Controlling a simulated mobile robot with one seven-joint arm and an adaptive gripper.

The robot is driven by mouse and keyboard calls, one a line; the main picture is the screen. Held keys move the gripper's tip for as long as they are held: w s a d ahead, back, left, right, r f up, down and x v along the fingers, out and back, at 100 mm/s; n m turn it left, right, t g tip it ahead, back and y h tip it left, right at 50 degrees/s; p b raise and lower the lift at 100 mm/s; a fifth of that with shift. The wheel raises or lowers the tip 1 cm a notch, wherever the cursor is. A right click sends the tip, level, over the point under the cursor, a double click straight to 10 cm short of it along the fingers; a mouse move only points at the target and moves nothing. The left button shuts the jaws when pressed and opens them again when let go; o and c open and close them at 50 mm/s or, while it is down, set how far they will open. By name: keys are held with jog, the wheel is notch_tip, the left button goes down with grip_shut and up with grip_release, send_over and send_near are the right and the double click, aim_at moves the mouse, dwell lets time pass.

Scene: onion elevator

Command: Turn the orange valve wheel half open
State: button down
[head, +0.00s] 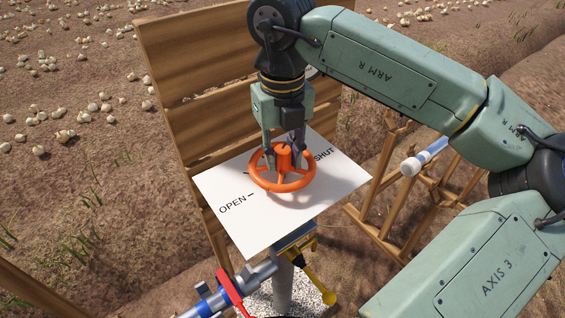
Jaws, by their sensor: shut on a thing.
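The orange valve wheel (297,186) lies over a white plate (248,229) in the head view. The plate is marked OPEN at its lower left and SHUT at its upper right, with short tick marks. My gripper (284,160) points down from above and its fingers are shut on the wheel's raised orange hub. The rim and some spokes show around the hub. My fingers and the hub hide part of the far side. I cannot tell the wheel's exact turn angle.
A slatted wooden board (190,68) stands close behind the plate. Below are a grey post (284,284), a blue pipe with a red handle (231,288) and a yellow handle (320,289). A wooden rack with a pale blue tube (425,157) is at right.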

aim_at(282, 149)
jog(key=n+b, duration=0.2)
jog(key=n, duration=0.3)
jog(key=shift+n+b, duration=0.3)
jog(key=shift+b, duration=0.05)
jog(key=n+b, duration=0.1)
jog(key=n, duration=0.4)
jog(key=shift+n, duration=0.3)
jog(key=c, duration=1.6)
grip_release()
notch_tip(282, 149, up, 12)
jog(key=shift+r, duration=0.1)
